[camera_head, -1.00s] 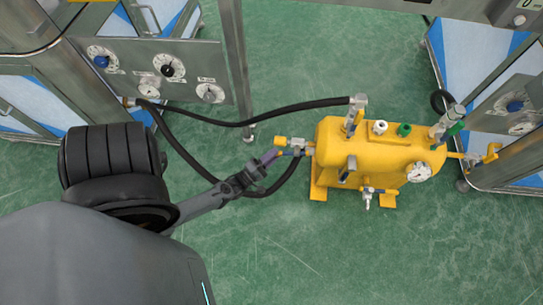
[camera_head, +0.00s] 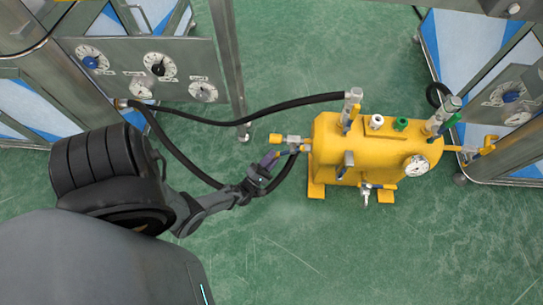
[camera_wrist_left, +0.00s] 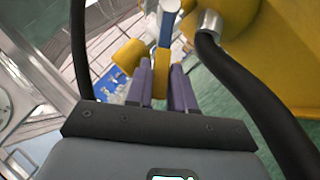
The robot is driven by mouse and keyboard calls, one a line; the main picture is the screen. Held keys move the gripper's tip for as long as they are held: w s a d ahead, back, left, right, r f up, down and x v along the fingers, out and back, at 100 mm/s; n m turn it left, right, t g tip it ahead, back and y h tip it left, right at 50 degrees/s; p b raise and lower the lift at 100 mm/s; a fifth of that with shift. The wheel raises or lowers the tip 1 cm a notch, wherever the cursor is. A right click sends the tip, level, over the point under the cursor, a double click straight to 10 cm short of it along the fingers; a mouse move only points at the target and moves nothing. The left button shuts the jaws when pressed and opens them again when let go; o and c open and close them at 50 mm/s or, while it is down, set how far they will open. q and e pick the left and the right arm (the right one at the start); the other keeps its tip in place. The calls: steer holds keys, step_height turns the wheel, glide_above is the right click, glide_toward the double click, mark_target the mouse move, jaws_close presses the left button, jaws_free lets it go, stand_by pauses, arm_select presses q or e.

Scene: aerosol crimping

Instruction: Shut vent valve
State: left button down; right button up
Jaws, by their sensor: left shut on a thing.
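The yellow tank (camera_head: 375,150) stands on the green floor at the right of centre in the head view. A silver valve (camera_head: 293,139) with a yellow end piece (camera_head: 276,139) sticks out of its left side. The valve has a small blue and yellow lever (camera_head: 288,152). My left gripper (camera_head: 272,158) is shut on this lever. In the left wrist view, the purple fingers (camera_wrist_left: 164,86) close around the lever (camera_wrist_left: 167,28), with the yellow end piece (camera_wrist_left: 130,56) just left of them. The fingers partly hide the lever's gripped end. My right gripper is out of view.
A black hose (camera_head: 245,122) runs from the left panel (camera_head: 150,70) to the tank's top. Another black hose (camera_head: 185,160) passes behind my left gripper, and hoses flank it in the wrist view. A gauge (camera_head: 416,166) and other valves sit on the tank. Open floor lies in front.

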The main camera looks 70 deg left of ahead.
arm_select(q)
steer(key=c, duration=1.1)
jaws_free()
steer(key=shift+o, duration=0.2)
steer(key=v, duration=1)
steer(key=shift+s, duration=0.25)
steer(key=shift+s+d+f, duration=0.1)
steer(key=shift+c, duration=0.4)
